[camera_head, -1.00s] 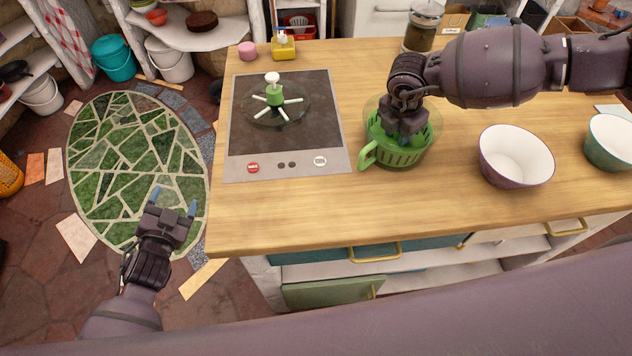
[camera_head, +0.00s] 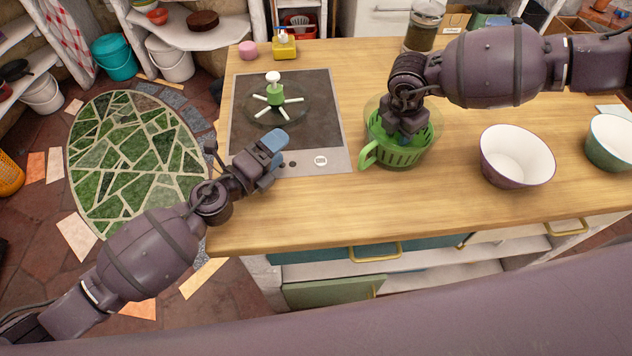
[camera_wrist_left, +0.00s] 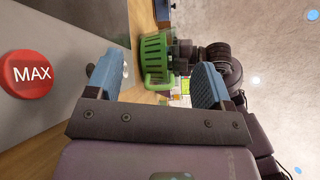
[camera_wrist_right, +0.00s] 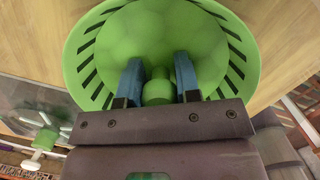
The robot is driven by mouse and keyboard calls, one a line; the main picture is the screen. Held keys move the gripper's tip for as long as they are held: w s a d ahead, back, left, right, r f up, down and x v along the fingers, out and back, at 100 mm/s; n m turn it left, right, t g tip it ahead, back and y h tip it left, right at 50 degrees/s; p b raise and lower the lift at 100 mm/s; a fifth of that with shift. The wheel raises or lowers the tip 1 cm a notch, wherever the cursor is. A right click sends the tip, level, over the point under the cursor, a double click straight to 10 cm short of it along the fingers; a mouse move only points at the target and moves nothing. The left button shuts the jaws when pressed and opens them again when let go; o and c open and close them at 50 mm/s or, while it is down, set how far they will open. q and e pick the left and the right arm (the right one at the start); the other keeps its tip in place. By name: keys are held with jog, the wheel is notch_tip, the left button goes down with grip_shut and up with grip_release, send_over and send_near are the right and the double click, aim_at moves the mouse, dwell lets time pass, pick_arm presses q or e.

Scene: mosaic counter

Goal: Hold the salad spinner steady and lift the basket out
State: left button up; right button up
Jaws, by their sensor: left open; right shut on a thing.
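The green slotted basket (camera_head: 412,155) sits in the clear, hard-to-see bowl of the salad spinner on the wooden counter. A green loop handle (camera_head: 368,155) sticks out at its lower left. My right gripper (camera_head: 405,138) reaches down into the basket. In the right wrist view, its blue fingers (camera_wrist_right: 157,78) are shut on the green centre post (camera_wrist_right: 158,92) of the basket (camera_wrist_right: 84,58). My left gripper (camera_head: 276,156) is open and empty over the front of the dark cooktop. The left wrist view shows the basket (camera_wrist_left: 153,58) ahead, between its fingers, at a distance.
A clear lid with a white knob and green hub (camera_head: 275,97) lies on the cooktop (camera_head: 240,130), left of the spinner. A white bowl (camera_head: 516,158) and a teal bowl (camera_head: 610,140) stand to the right. A jar (camera_head: 424,28) stands behind. The counter front is clear.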

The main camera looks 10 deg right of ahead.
pick_arm(q)
jog(key=s+d+m, duration=0.1)
jog(key=s+d, duration=0.1)
jog(key=s, duration=0.1)
jog(key=s+d+m+g+h, duration=0.1)
jog(key=s+d+m, duration=0.1)
jog(key=s, duration=0.1)
jog(key=s+d+m+g, duration=0.1)
jog(key=s+d+m, duration=0.1)
jog(key=s+d, duration=0.1)
jog(key=shift+s+d+h, duration=0.1)
jog(key=shift+s+h, duration=0.1)
jog(key=shift+h, duration=0.2)
jog(key=x, duration=1.1)
jog(key=shift+w+d, duration=0.2)
jog(key=shift+d, duration=0.15)
jog(key=c, duration=1.2)
jog(key=o, duration=1.2)
jog(key=shift+c, duration=0.3)
jog(key=c, duration=0.7)
jog(key=shift+c, duration=0.3)
